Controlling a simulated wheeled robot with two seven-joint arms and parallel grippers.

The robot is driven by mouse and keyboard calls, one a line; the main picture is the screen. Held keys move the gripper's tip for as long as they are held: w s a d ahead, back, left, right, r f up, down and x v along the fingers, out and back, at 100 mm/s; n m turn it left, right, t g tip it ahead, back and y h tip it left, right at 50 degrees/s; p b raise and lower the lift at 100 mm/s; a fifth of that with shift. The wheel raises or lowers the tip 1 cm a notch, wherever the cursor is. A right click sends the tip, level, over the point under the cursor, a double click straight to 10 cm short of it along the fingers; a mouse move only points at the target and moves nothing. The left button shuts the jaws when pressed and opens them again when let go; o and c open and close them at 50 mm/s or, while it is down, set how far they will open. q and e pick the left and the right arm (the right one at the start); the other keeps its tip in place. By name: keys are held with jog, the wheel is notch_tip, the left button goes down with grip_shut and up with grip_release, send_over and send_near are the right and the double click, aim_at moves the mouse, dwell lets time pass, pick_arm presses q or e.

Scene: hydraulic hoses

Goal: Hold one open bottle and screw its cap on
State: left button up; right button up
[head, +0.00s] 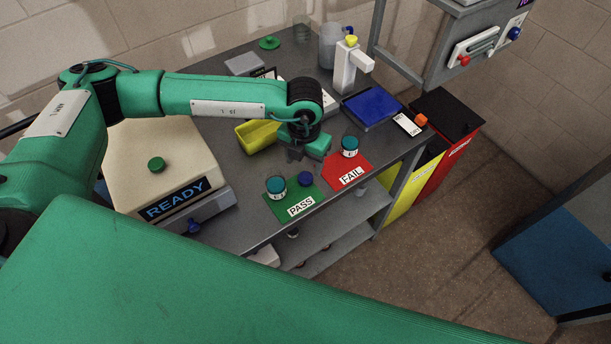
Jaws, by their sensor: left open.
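A small bottle with teal contents and a white label (276,189) stands upright on the green PASS mat (296,209). A second similar bottle (349,147) stands on the red FAIL mat (349,173); whether either bottle is open is too small to tell. My left gripper (295,155) is open above the bench, just behind the PASS mat and apart from both bottles. Its fingers are small and partly hidden by the wrist. My right gripper is not in view.
A yellow bin (257,136) is behind the left gripper. A beige READY machine (167,182) with a green knob stands left. A blue tray (372,107) and a white dispenser (346,68) stand at the back right. A green lid (269,42) lies at the back.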

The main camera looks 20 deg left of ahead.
aim_at(305, 177)
pick_arm(q)
jog(key=f+p, duration=0.3)
jog(key=f, duration=0.1)
jog(key=shift+s+d, duration=0.2)
jog(key=shift+d, duration=0.05)
jog(key=shift+f, duration=0.55)
jog(key=c, duration=1.1)
jog(key=shift+o, duration=0.2)
